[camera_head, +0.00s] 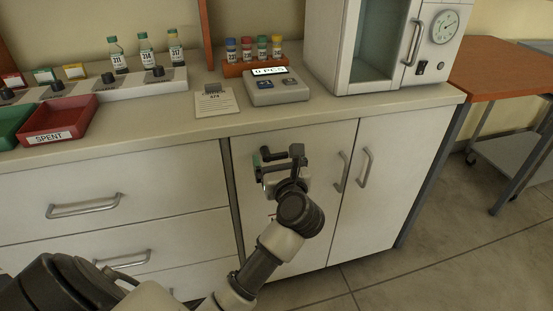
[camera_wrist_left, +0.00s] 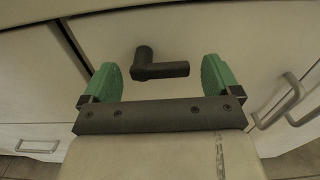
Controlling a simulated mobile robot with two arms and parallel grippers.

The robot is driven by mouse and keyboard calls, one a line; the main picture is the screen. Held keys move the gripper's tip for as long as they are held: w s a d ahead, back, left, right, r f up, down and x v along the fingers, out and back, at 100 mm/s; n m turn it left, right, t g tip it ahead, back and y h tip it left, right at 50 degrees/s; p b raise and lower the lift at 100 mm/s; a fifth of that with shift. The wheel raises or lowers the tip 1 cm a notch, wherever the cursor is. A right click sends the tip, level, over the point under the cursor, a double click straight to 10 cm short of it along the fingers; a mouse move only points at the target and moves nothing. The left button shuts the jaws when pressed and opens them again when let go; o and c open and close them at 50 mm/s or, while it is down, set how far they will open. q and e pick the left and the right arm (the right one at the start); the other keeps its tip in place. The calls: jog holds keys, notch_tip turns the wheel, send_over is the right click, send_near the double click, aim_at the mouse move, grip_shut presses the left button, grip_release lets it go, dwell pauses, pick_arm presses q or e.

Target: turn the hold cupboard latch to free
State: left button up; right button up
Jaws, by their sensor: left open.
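The hold cupboard latch, a dark lever on a round pivot, is on the pale cupboard door under the counter. In the left wrist view the latch (camera_wrist_left: 165,70) has its pivot at the left and its lever lying about level, pointing right. In the head view the latch (camera_head: 296,151) is partly mixed with the gripper in front of it. My left gripper (camera_wrist_left: 160,78) is open, its two green fingers wide apart on either side of the latch, with a gap to each. It also shows in the head view (camera_head: 279,166). My right gripper is not in view.
Two bar door handles (camera_head: 342,171) (camera_head: 366,168) stand just right of the gripper. A drawer handle (camera_head: 84,206) is at the left. The counter above holds a red SPENT tray (camera_head: 58,121), vials, a scale (camera_head: 275,90) and a white incubator (camera_head: 345,75). Floor at the right is open.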

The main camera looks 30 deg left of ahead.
pick_arm(q)
jog(key=shift+w+a, duration=0.3)
jog(key=shift+a, duration=0.05)
jog(key=shift+c, duration=0.3)
